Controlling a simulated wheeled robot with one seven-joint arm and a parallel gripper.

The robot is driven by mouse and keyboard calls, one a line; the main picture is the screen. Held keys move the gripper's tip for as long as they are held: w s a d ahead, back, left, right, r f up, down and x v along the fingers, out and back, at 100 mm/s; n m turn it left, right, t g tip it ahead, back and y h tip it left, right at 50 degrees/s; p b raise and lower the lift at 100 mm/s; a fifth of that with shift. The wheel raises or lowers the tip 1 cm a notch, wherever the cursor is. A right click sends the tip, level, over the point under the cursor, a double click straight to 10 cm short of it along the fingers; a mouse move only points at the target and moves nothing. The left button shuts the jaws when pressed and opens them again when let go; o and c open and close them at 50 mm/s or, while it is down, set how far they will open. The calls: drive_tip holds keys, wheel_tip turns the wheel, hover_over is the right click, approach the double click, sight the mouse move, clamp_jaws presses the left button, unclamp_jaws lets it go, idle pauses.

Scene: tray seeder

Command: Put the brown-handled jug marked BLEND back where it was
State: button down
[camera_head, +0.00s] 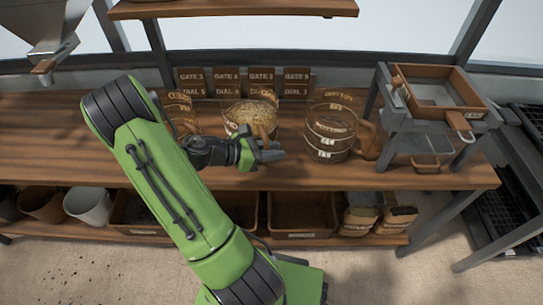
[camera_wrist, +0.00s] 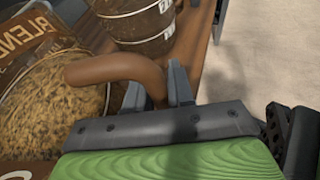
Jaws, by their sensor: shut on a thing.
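The BLEND jug (camera_wrist: 55,100) is a clear jug holding pale mixed seed, with a brown label reading BLEND (camera_wrist: 18,38) at its rim in the wrist view. Its curved brown handle (camera_wrist: 105,68) runs between the fingers of my gripper (camera_wrist: 156,90), which is shut on it. In the head view the jug (camera_head: 247,112) is at the middle of the bench, with my gripper (camera_head: 268,154) at its front side. The gripper hides its lower part, so I cannot tell whether its base touches the bench.
A second brown-handled jug (camera_head: 328,142) stands to the right, with a seeder stand (camera_head: 392,120) beyond it. Another jug (camera_head: 180,112) is left, partly behind my arm. Several GATE and DIAL plaques (camera_head: 228,82) line the back. The bench's left end (camera_head: 50,135) is clear.

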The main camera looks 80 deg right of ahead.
drive_tip(key=shift+f, duration=0.7)
drive_tip(key=c, duration=1)
unclamp_jaws()
